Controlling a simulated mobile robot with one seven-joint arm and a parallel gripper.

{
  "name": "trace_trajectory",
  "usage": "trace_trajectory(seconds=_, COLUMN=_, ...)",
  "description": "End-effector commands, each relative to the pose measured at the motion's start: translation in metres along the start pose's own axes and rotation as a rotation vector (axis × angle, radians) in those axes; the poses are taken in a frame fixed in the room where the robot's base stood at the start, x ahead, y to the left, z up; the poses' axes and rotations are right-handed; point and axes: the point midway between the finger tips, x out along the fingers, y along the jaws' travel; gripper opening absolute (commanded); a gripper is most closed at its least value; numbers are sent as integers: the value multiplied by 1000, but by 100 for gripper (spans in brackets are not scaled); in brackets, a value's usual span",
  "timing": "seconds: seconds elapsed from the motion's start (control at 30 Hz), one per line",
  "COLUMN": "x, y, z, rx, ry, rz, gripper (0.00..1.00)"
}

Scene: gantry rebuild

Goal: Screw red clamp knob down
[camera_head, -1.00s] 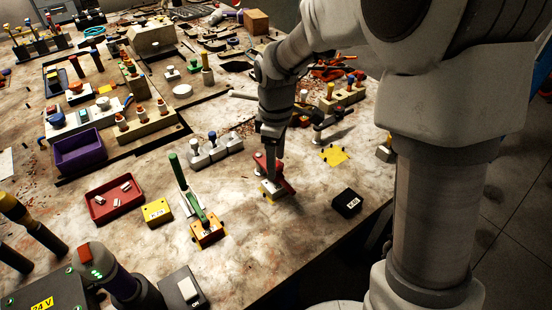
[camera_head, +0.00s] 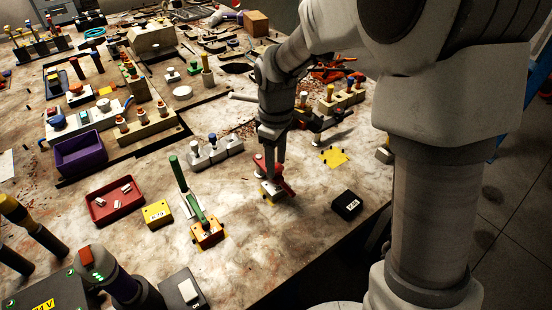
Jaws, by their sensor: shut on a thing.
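My gripper (camera_head: 273,176) points straight down over the table's right part, at the red clamp. The red clamp (camera_head: 286,189) has a red body on a pale block (camera_head: 268,190). Red also shows just left of the fingers. My gripper is shut on the clamp's knob, which is mostly hidden between the fingers. How far down the knob sits cannot be seen.
A green-handled clamp on an orange block (camera_head: 207,236) stands left of my gripper. A black box (camera_head: 347,204) lies to the right, near the table edge. A yellow patch (camera_head: 334,156) and a rack of knobs (camera_head: 343,98) lie behind on the right.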

Motion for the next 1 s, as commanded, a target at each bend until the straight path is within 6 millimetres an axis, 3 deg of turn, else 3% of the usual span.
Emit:
trace_trajectory(seconds=0.23, x=0, y=-1, z=0, rx=165, ry=-1, rz=-2, gripper=0)
trace_trajectory(seconds=0.6, x=0, y=-1, z=0, rx=186, ry=0, rz=-1, gripper=0)
trace_trajectory(seconds=0.63, x=0, y=-1, z=0, rx=186, ry=0, rz=-1, gripper=55)
trace_trajectory(seconds=0.7, x=0, y=-1, z=0, rx=186, ry=0, rz=-1, gripper=68)
trace_trajectory(seconds=1.0, x=-1, y=0, z=0, rx=185, ry=0, rz=0, gripper=70)
